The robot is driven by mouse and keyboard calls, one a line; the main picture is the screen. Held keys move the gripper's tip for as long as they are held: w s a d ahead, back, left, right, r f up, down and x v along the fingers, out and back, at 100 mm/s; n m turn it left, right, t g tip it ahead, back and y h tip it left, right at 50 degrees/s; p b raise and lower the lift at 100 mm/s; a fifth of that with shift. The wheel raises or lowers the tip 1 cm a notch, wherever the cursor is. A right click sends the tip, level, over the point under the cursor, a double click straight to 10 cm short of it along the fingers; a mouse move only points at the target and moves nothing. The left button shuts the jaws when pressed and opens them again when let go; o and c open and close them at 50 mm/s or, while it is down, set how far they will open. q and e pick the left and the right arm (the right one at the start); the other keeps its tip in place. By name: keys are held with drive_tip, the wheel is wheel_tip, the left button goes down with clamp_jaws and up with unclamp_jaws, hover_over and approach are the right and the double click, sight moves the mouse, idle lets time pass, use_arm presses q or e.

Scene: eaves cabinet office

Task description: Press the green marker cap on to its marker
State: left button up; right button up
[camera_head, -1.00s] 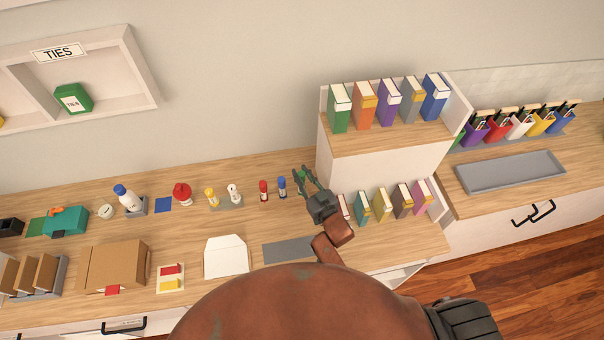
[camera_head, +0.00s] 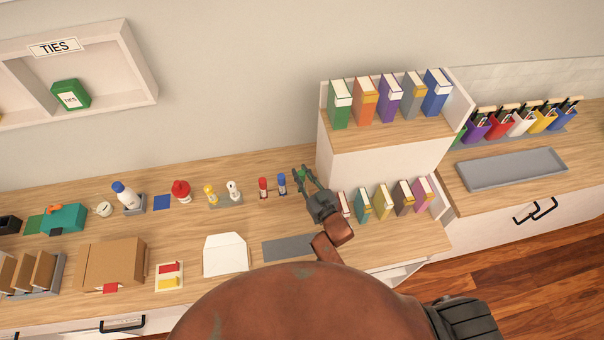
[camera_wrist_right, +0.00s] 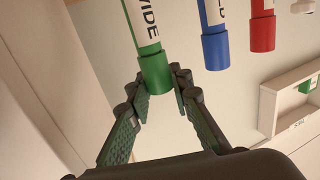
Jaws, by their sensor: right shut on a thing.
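The green marker (camera_wrist_right: 143,22), with a white barrel and printed letters, shows in the right wrist view with its green cap (camera_wrist_right: 155,72) at the barrel's end. I see no clear gap between cap and barrel there. My right gripper (camera_wrist_right: 158,88) is shut on the green cap, one finger on each side. In the head view my right gripper (camera_head: 305,178) is at the back of the desk, just right of the blue marker, and mostly hides the green marker; a bit of green (camera_head: 303,174) shows between its fingers. My left gripper is not in view.
A blue marker (camera_head: 282,184) and a red marker (camera_head: 263,188) stand close on the left. The white shelf unit (camera_head: 375,150) with binders rises close on the right. A grey mat (camera_head: 288,247) lies in front, and a white envelope (camera_head: 225,256) lies left of it.

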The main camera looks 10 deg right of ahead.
drive_tip(key=shift+f, duration=0.25)
drive_tip(key=o, duration=0.8)
drive_tip(key=shift+r, duration=0.1)
drive_tip(key=shift+c, duration=0.2)
drive_tip(key=v, duration=1.2)
drive_tip(key=shift+d, duration=0.1)
